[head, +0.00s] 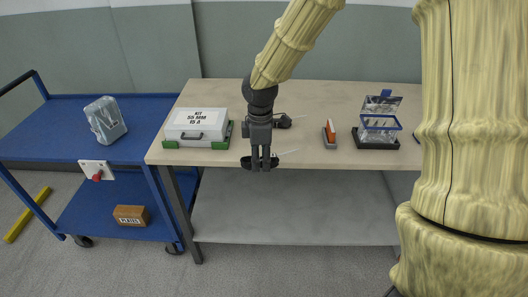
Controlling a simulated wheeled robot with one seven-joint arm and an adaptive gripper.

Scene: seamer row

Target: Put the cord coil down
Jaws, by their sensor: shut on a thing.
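My gripper (261,167) points down at the front edge of the table, its dark fingers close together. A dark, flat, rounded thing, which looks like the cord coil (246,162), shows on both sides of the fingertips, and the fingers are shut on it. The fingers hide its middle. A thin pale line runs off to its right. I cannot tell whether the coil touches the table. A similar dark thing (285,121) with a thin pale line lies on the table behind the gripper, partly hidden by it.
The table (340,93) holds a white kit case (195,124) with green corners at left, an orange-and-grey item (329,134), and a clear blue-rimmed box (379,127) on a black base. A blue cart (60,141) stands left. Tabletop between gripper and orange item is mostly free.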

